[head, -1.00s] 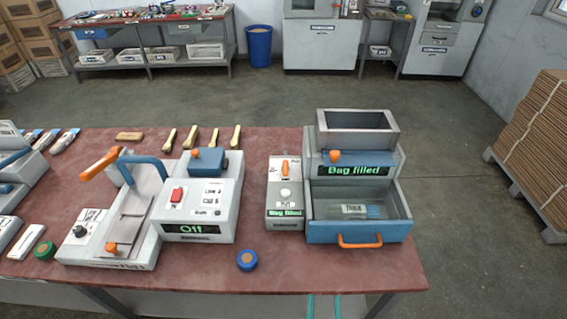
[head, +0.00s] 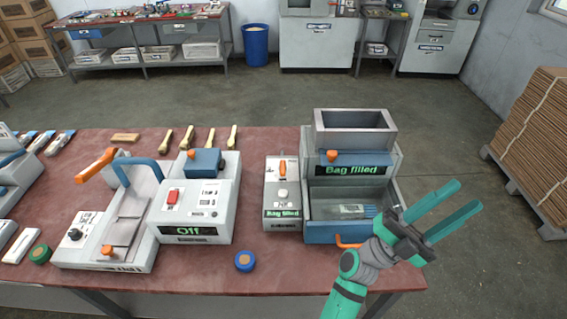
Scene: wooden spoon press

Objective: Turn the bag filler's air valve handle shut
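The bag filler (head: 398,160) stands at the right of the red table, with a grey hopper on top and a green "Bag filled" display. A clear bag (head: 352,211) lies in its open blue-fronted tray (head: 325,232). Left of it is a grey control box (head: 283,212) with an orange handle (head: 283,168) pointing away from me, a white knob and another "Bag filled" display. An orange knob (head: 332,155) sits on the filler's blue block. I cannot tell for certain which is the air valve handle. My gripper (head: 468,196) is open and empty, right of the filler, partly hiding the tray's right front.
A sealer (head: 196,226) showing "Off" stands left of the control box. A blue-orange roll (head: 245,261) lies near the front edge. Several wooden spoons (head: 188,138) lie at the back. Stacked cardboard (head: 540,140) stands on the floor at right.

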